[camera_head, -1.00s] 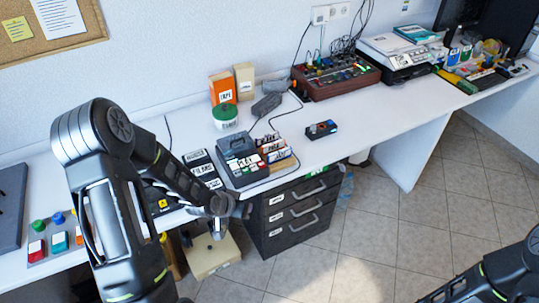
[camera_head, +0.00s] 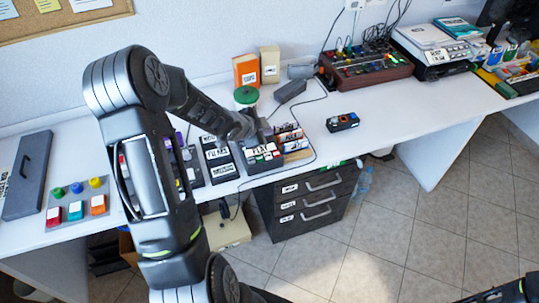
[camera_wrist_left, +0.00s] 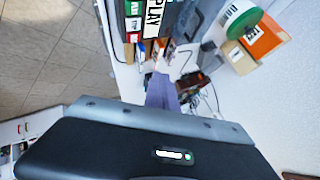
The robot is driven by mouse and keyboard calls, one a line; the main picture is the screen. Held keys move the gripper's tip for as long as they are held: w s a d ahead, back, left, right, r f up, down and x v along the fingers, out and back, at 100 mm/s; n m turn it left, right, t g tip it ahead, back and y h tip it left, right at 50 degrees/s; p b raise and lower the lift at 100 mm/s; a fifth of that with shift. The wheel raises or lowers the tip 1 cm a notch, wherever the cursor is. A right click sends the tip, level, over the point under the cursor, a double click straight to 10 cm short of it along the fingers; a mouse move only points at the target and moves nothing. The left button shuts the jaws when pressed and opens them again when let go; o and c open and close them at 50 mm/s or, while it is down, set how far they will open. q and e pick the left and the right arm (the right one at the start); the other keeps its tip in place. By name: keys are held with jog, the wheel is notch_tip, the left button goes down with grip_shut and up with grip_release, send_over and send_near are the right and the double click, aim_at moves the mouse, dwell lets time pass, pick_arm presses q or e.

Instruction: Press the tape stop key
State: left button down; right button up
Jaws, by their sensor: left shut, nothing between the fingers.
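The tape player (camera_head: 262,158) is a dark grey box on the desk with a big white PLAY label and a row of small coloured keys along its front. In the left wrist view its PLAY label (camera_wrist_left: 153,17) shows at the top, beside green and red keys (camera_wrist_left: 133,24). I cannot read which key is the stop key. My left gripper (camera_head: 262,132) is shut and empty, above the back part of the player and hiding some of it. Its fingers (camera_wrist_left: 162,92) point towards the player in the wrist view; contact cannot be told. My right gripper is out of view.
Cassettes (camera_head: 290,138) stand in a rack right of the player. A dark labelled panel (camera_head: 219,160) lies to its left. A green-lidded tub (camera_head: 246,96) and an orange box (camera_head: 246,70) stand behind. The desk at right is clear around a small black device (camera_head: 342,122).

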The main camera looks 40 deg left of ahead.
aim_at(266, 158)
pick_arm(q)
notch_tip(266, 158, down, 9)
jog(key=b, duration=0.7)
jog(key=shift+r, duration=0.1)
dwell(1.9)
jog(key=shift+f+b, duration=0.45)
jog(key=shift+f+b, duration=0.4)
dwell(0.5)
jog(key=shift+r, duration=0.1)
jog(key=shift+r+p, duration=0.75)
jog(key=shift+r, duration=0.1)
